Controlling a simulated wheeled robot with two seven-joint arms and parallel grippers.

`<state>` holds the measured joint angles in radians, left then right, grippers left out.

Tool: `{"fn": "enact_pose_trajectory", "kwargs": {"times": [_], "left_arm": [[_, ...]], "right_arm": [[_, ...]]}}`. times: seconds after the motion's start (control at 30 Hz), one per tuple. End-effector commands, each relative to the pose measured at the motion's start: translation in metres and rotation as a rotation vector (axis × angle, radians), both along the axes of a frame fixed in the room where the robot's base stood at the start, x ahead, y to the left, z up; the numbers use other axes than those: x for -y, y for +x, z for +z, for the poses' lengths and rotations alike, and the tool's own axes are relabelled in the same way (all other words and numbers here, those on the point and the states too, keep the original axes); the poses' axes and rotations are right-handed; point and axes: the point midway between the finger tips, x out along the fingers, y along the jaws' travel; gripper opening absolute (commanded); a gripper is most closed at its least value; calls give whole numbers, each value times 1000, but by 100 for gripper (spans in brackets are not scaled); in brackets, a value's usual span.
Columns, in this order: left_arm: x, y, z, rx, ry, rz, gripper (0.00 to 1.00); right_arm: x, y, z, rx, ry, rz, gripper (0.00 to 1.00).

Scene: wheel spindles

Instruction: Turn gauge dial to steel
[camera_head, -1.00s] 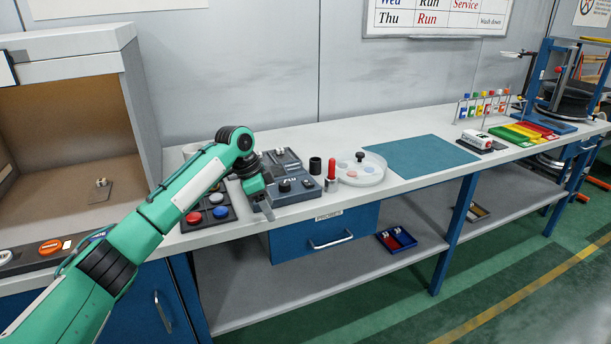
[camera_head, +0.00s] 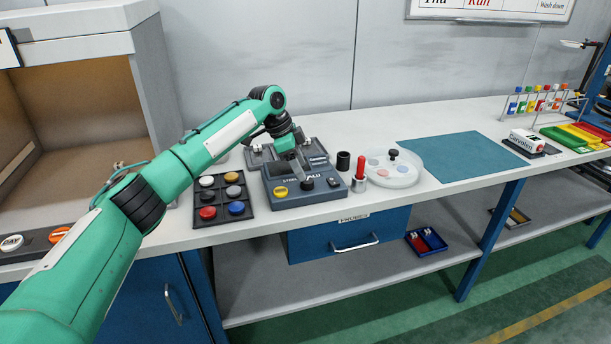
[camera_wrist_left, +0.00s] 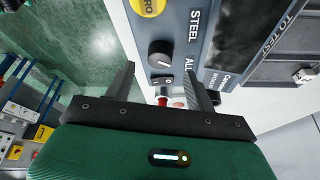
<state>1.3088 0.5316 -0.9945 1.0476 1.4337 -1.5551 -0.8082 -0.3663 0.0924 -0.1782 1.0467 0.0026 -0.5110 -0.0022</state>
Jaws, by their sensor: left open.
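The gauge (camera_head: 290,199) is a dark grey box on the bench, with STEEL and ALU labels and a yellow button (camera_head: 281,190) at its left. Its black gauge dial (camera_head: 307,184) sits on the front part of the box. In the left wrist view the dial (camera_wrist_left: 160,53) lies beside the STEEL and ALU labels; I cannot clearly tell which one it points at. My left gripper (camera_head: 303,172) is open and empty, pointing down over the gauge. In the left wrist view its fingertips (camera_wrist_left: 160,67) stand apart on either side of the dial's line. Contact cannot be told. My right gripper is not in view.
A dark tray of coloured round pieces (camera_head: 246,206) lies left of the gauge. A black cylinder (camera_head: 343,161), a red-topped post (camera_head: 360,172) and a clear round dish (camera_head: 408,181) stand to its right. A teal mat (camera_head: 465,158) farther right is bare.

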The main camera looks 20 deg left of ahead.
Motion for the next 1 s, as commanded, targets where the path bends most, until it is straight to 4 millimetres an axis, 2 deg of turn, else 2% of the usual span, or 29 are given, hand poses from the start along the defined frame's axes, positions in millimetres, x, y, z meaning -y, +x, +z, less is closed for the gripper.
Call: {"fn": "enact_pose_trajectory", "kwargs": {"times": [0.1, 0.3, 0.63, 0.67, 0.87, 0.9, 1.0], "left_arm": [[8, 2, -19, -1, 1, -1, 55], [15, 5, -37, 0, 1, -1, 55], [16, 6, -41, 1, 0, -1, 55], [16, 5, -41, 1, 0, -1, 53], [16, 5, -41, 1, 0, -1, 14], [16, 5, -41, 1, 0, -1, 11], [16, 5, -41, 1, 0, 0, 11]], "right_arm": [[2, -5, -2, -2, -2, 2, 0], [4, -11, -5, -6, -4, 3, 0], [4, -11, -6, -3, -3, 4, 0], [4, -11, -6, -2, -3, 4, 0], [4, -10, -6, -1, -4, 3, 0], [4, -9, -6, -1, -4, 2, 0], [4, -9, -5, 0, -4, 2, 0]]}}
